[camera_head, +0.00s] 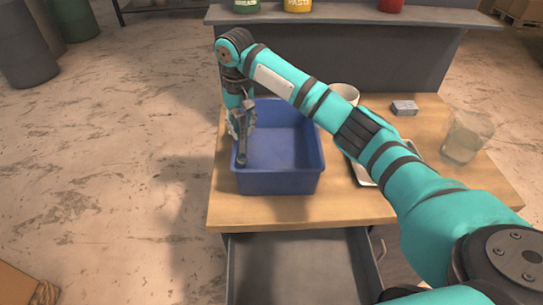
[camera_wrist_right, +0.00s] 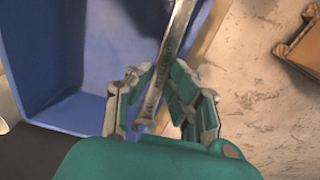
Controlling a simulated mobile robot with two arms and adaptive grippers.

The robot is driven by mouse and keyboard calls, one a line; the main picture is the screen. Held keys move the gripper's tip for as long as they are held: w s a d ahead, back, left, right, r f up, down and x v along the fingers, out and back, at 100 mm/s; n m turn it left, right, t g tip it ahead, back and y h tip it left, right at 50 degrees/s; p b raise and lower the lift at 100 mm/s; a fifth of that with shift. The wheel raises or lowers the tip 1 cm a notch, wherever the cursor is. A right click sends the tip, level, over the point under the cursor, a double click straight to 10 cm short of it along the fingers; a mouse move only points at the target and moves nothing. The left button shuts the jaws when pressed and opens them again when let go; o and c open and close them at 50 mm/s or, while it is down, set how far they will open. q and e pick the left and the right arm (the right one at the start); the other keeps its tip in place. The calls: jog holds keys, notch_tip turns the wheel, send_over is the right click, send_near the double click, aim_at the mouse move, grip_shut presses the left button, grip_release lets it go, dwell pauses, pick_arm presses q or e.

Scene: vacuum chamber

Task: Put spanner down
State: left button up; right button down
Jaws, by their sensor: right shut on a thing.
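My right gripper (camera_head: 241,122) is at the left side of the blue bin (camera_head: 290,183), pointing down. It is shut on a grey metal spanner (camera_head: 242,150), which also shows between the fingers (camera_wrist_right: 160,78) in the right wrist view. There the spanner (camera_wrist_right: 177,40) runs up and away past the fingertips, along the blue bin's wall (camera_wrist_right: 90,112). In the head view its lower end overlaps the bin's left inner side; I cannot tell whether it touches. The bin's visible floor looks empty. My left gripper is not in view.
The bin stands on a wooden table (camera_head: 260,210) with an open, empty-looking drawer (camera_head: 300,268) below. To the right are a white cup (camera_head: 344,91), a small grey box (camera_head: 404,107), a glass container (camera_head: 466,137) and a tray (camera_head: 361,174), partly hidden by my arm. A shelf (camera_head: 340,18) holds cans behind.

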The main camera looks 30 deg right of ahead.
jog(key=m, duration=0.1)
send_over(260, 157)
notch_tip(260, 157, down, 3)
notch_tip(260, 157, down, 4)
jog(key=shift+s+f+p, duration=0.1)
jog(key=shift+f+p, duration=0.05)
jog(key=shift+p, duration=0.2)
jog(key=shift+f, duration=2.65)
jog(key=shift+p, duration=0.3)
jog(key=c, duration=1.7)
grip_release()
jog(key=shift+f, duration=0.15)
jog(key=o, duration=0.5)
notch_tip(260, 157, up, 12)
jog(key=shift+s+r+b, duration=0.1)
jog(key=shift+r+b, duration=0.1)
jog(key=shift+b, duration=0.4)
